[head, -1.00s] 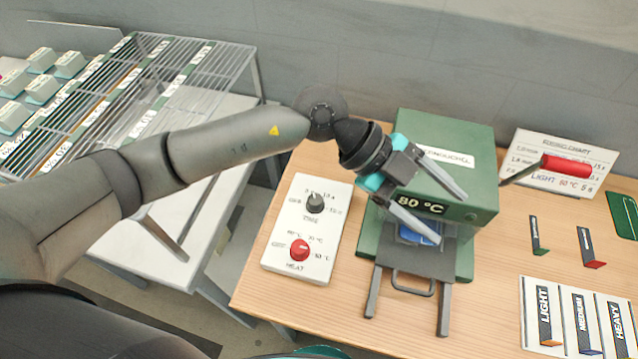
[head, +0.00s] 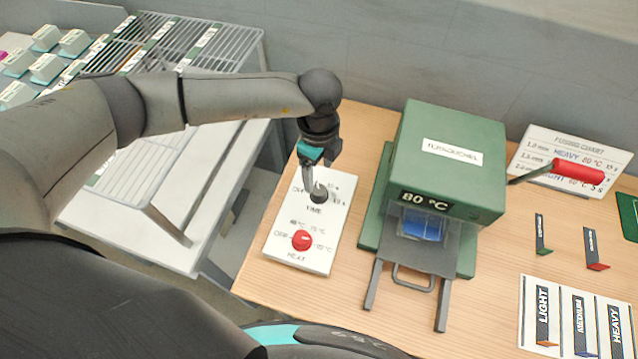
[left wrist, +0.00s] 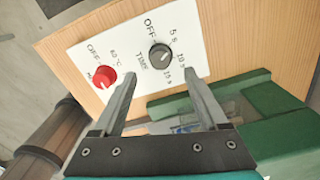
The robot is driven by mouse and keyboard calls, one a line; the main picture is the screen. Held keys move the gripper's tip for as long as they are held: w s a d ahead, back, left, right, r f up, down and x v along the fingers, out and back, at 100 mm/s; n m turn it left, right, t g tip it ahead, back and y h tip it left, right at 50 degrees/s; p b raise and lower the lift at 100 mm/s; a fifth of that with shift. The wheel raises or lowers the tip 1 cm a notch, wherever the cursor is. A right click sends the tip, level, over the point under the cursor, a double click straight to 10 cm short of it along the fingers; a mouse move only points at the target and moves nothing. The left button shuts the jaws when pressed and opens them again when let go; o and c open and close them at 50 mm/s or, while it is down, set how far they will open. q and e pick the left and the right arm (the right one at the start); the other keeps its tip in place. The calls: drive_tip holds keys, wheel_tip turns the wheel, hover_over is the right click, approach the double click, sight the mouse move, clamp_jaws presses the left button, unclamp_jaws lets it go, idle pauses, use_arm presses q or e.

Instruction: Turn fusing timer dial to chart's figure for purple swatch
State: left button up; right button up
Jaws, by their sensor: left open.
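The grey TIME dial (head: 319,195) sits on a white control panel (head: 278,252) on the wooden table. In the left wrist view the dial (left wrist: 161,56) has OFF, 5 s, 10 s and 15 s around it; its exact setting is hard to read. My left gripper (head: 314,188) points down at the dial. In the wrist view its open fingers (left wrist: 160,75) lie either side of the dial's near edge, with nothing held; contact cannot be told. The fusing chart (head: 538,150) stands at the back right, partly hidden by a red handle. I cannot make out a purple swatch. My right gripper is not in view.
The red HEAT dial (head: 302,240) is close below the TIME dial. The green press (head: 450,140), showing 80 °C, stands right of the panel with its red handle (head: 578,170) sticking out. A swatch card (head: 530,290) lies at lower right. A wire rack (head: 225,60) stands left.

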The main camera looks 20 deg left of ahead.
sight(319, 190)
use_arm(q)
wheel_tip(319, 190, down, 7)
drive_tip(key=shift+f, duration=0.1)
idle(0.4)
clamp_jaws()
idle(0.4)
